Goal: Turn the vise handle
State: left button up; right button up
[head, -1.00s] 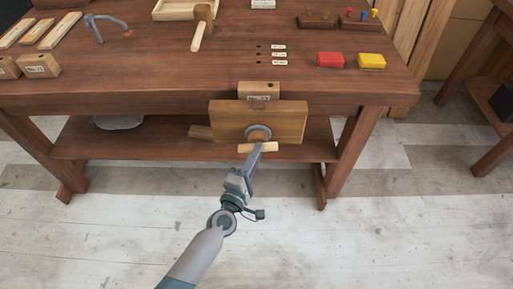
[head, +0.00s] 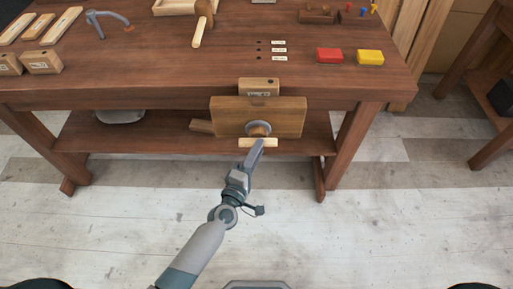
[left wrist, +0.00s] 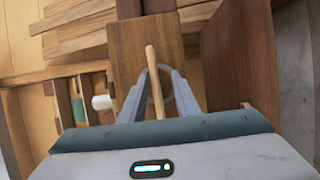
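The vise on the bench front has a wide wooden jaw (head: 285,116), a round grey screw collar (head: 258,128) and a light wooden bar handle (head: 245,143), lying about level. My left gripper (head: 258,147) is at the handle's middle and covers part of it. In the left wrist view the handle (left wrist: 155,80) runs between the two spread fingers of the left gripper (left wrist: 161,78), with gaps beside it; I cannot tell whether a tip touches it. The jaw (left wrist: 130,45) is behind. My right gripper is not in view.
The workbench top (head: 150,70) carries a mallet (head: 200,22), a red block (head: 329,55), a yellow block (head: 370,57) and wooden pieces on the left. A lower shelf (head: 150,137) runs under it. The floor in front (head: 380,230) is clear.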

pick_arm(q)
jog(key=shift+w+r, duration=0.1)
jog(key=shift+r, duration=0.15)
jog(key=shift+a, duration=0.15)
